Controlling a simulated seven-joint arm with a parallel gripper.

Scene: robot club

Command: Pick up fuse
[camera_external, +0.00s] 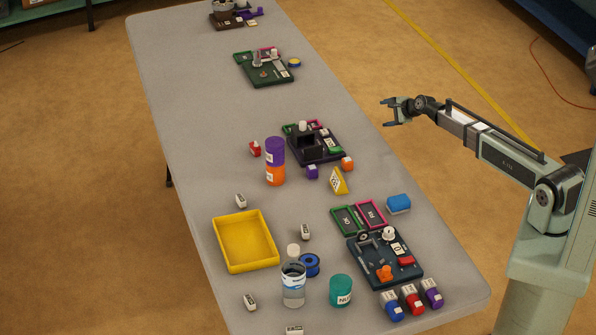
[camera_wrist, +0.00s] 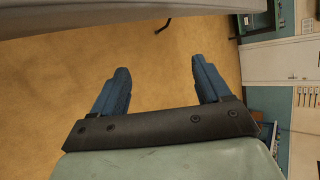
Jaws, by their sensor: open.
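No thing is clearly readable as the fuse. Several small pale blocks with dark marks lie on the grey table: one left of centre (camera_external: 241,201), one near the middle (camera_external: 305,232), and one at the near left (camera_external: 250,302). I cannot tell whether any of these is the fuse. My gripper (camera_external: 387,113) is open and empty, held in the air to the right of the table, well apart from the objects. In the wrist view my gripper (camera_wrist: 160,65) shows two spread blue fingers with only floor between them.
A yellow tray (camera_external: 216,243) stands empty at left. A clear bottle (camera_external: 293,287), a teal jar (camera_external: 341,291) and stacked purple and orange cans (camera_external: 275,163) stand upright. A dark board (camera_external: 410,277) holds small parts. The table's left side is mostly bare.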

